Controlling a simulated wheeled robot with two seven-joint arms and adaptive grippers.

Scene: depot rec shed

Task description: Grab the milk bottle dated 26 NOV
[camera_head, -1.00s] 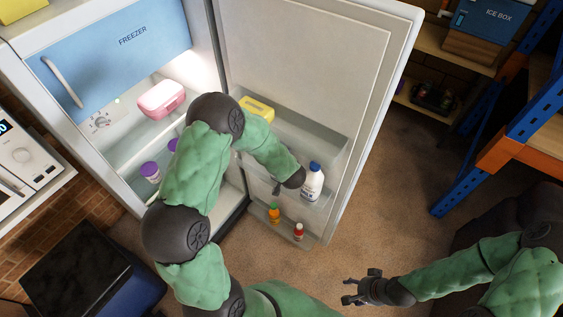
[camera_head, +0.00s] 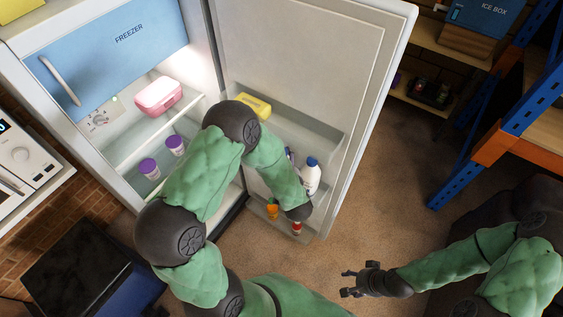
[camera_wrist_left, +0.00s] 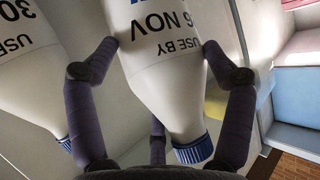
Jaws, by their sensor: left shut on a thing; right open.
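A white milk bottle (camera_wrist_left: 168,80) with a blue cap is between the fingers of my left gripper (camera_wrist_left: 161,46), which is shut on it. Its label shows upside down, with "USE BY" and "6 NOV" readable; the start of the date is cut off or hidden. A second white bottle (camera_wrist_left: 28,70) stands beside it, its label showing "30". In the head view, a white bottle with a blue cap (camera_head: 312,176) shows in the fridge door shelf, right of my left forearm, which hides the left gripper and most of its grasp. My right gripper (camera_head: 348,283) is open and empty over the floor.
The fridge door (camera_head: 300,60) stands open. Its shelves hold a yellow box (camera_head: 254,105), an orange bottle (camera_head: 272,210) and a small red bottle (camera_head: 297,228). Inside are a pink box (camera_head: 158,95) and purple-lidded jars (camera_head: 149,169).

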